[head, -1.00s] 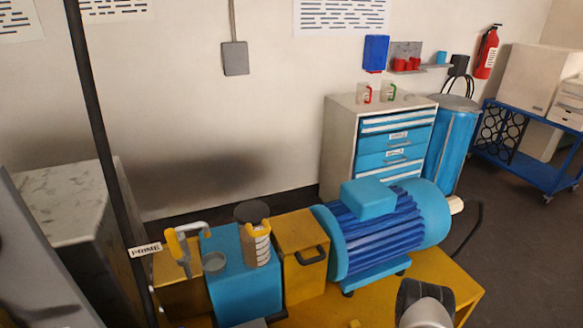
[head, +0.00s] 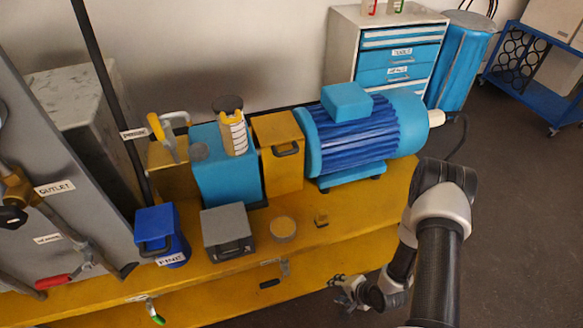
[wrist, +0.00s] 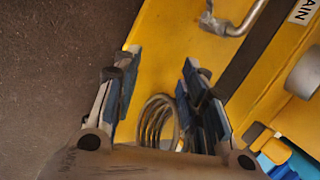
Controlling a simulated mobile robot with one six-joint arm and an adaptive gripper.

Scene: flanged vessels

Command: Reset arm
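My arm (head: 440,235) rises at the right of the head view and bends down to my gripper (head: 350,292), in front of the yellow bench (head: 330,235). In the wrist view my gripper (wrist: 155,75) has its two blue-padded fingers well apart. No object is clamped between the pads. A grey metal coil (wrist: 157,122) shows in the gap between the fingers, over yellow; I cannot tell its distance from them.
A blue motor (head: 365,130), a blue box (head: 225,165), a blue bin (head: 162,235) and a grey box (head: 228,230) stand on the bench. A grey panel with valves (head: 60,190) is at the left. Dark floor (head: 510,210) is clear at the right.

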